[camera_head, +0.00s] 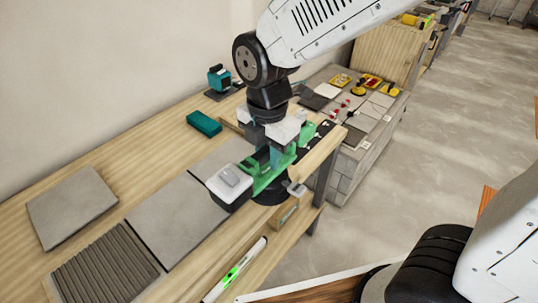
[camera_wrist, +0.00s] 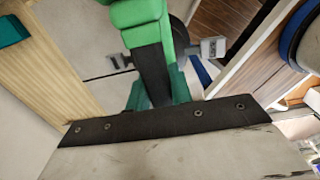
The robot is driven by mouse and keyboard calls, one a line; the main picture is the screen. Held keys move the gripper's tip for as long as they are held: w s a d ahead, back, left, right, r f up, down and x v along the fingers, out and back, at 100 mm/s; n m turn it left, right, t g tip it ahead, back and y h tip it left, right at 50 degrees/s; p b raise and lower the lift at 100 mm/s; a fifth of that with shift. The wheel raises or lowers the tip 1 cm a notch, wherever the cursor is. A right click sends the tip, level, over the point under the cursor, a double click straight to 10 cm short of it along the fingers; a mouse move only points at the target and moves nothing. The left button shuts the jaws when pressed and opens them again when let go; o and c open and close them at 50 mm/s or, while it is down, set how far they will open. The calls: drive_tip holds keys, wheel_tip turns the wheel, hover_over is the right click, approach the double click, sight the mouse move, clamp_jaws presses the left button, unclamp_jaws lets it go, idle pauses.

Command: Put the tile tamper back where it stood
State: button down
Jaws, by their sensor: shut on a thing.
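The tile tamper is a green tool with a grey box-like end and a dark round foot. In the head view, its green body (camera_head: 264,180) is at the workbench's front edge, just past the last grey tile. Whether its foot rests on anything cannot be told. My gripper (camera_head: 274,157) is above it, shut on its black handle. In the wrist view, the tamper (camera_wrist: 145,14) is at the top centre, with the fingers of my gripper (camera_wrist: 160,56) either side of the handle. The spot under the tool is mostly hidden.
The wooden workbench (camera_head: 120,158) carries grey tiles (camera_head: 176,220), a ribbed bed (camera_head: 105,268) and a teal box (camera_head: 204,123). A teal tool (camera_head: 219,80) stands behind. A green-marked level (camera_head: 235,270) lies below the front edge. Another bench with small items (camera_head: 372,80) stands beyond.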

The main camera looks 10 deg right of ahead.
drive_tip(key=shift+r, duration=2.2)
drive_tip(key=shift+a, duration=0.1)
